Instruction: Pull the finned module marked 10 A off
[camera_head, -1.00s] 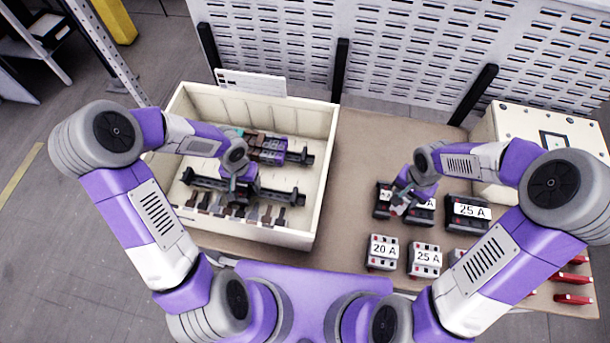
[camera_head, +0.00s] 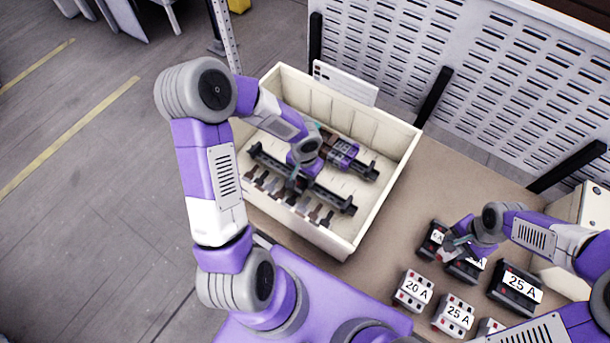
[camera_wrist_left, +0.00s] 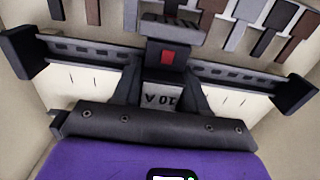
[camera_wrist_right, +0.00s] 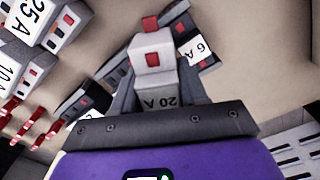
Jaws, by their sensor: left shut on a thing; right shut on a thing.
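The module marked 10 A (camera_wrist_left: 160,97) shows in the left wrist view as a dark block with a red patch and a white label, at the near rail (camera_wrist_left: 90,50). My left gripper (camera_head: 299,182) is shut on it, with a finger on each side. Whether the module still sits on the rail cannot be told. In the head view my left arm and hand largely hide it. My right gripper (camera_head: 453,246) is shut on a pale module marked 20 A (camera_wrist_right: 155,60) with red buttons, close to a dark module marked 6 A (camera_wrist_right: 195,48).
The cream crate (camera_head: 400,155) has high walls around both rails. A second rail (camera_head: 366,170) bears purple and dark modules. Brown and grey strips (camera_head: 268,184) line the near side. More modules, such as 25 A (camera_head: 515,288), stand on the table to the right.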

